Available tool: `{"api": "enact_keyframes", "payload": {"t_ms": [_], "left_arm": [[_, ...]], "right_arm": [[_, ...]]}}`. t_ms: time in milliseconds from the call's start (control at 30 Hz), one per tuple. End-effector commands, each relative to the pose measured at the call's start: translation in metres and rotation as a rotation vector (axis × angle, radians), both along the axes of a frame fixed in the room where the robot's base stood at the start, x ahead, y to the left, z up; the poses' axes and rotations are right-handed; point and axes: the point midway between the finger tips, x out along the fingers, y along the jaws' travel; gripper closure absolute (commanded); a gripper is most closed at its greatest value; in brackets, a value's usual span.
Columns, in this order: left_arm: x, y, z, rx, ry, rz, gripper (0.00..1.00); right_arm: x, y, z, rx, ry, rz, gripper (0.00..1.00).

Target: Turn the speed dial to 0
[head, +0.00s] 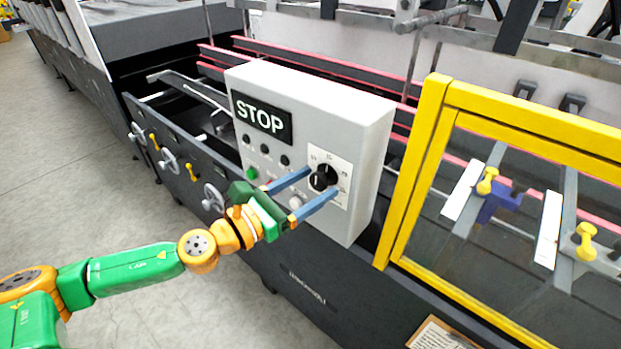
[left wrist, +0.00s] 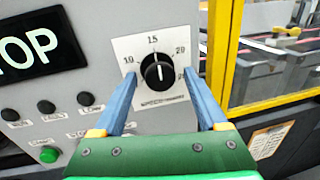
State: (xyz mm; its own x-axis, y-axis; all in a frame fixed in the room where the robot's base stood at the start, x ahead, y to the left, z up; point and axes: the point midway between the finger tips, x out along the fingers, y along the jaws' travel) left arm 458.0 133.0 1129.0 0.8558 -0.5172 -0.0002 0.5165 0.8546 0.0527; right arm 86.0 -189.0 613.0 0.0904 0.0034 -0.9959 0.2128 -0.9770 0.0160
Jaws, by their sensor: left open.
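The speed dial (head: 322,178) is a black round knob on a white scale plate on the front of the grey control box (head: 364,128). In the left wrist view the dial (left wrist: 157,70) has a white pointer line that stands nearly upright, close to the 15 mark, with 10 to its left and 20 to its right. My left gripper (head: 322,181) is open, with its two blue fingers reaching toward the box on either side of the dial. In the left wrist view its fingers (left wrist: 160,78) flank the knob with gaps on both sides. My right gripper is not in view.
The box carries a black STOP display (head: 263,118), several black buttons and a green button (head: 252,173). A yellow-framed guard (head: 421,165) stands close to the right of the box. Open floor (head: 130,170) lies to the left of the machine.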

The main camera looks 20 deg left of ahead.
Motion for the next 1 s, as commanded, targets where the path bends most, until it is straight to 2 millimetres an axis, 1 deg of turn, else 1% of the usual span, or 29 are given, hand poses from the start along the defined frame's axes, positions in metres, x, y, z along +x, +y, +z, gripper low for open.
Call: {"api": "enact_keyframes", "payload": {"t_ms": [100,133,167,200,267,300,367,400,733,867,1000], "left_arm": [[0.0,0.0,-0.001,0.0,0.0,0.0,0.25],[0.0,0.0,-0.001,0.0,0.0,0.0,0.27],[0.0,0.0,-0.001,0.0,0.0,0.0,0.35],[0.0,0.0,-0.001,0.0,0.0,0.0,0.46],[0.0,0.0,-0.001,-0.001,0.001,0.0,0.62],[0.0,0.0,0.0,-0.001,0.001,0.0,0.73],[0.0,0.0,-0.001,-0.001,0.001,0.0,0.9],[0.0,0.0,0.0,-0.001,0.001,0.0,1.0],[0.0,0.0,-0.002,-0.039,0.018,0.0,1.0],[0.0,0.0,-0.004,-0.105,0.045,-0.001,1.0],[0.0,0.0,-0.005,-0.207,0.087,-0.001,1.0]], "right_arm": [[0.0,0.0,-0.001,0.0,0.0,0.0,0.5],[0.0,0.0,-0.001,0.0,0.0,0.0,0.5],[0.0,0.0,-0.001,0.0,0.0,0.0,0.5],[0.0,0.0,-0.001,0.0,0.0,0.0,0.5],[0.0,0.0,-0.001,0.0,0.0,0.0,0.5],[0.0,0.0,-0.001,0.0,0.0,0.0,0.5],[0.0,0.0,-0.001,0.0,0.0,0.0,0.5],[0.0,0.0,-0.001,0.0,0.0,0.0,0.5],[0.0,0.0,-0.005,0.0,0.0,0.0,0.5],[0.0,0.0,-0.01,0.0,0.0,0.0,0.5],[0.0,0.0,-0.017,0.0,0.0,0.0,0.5]]}}
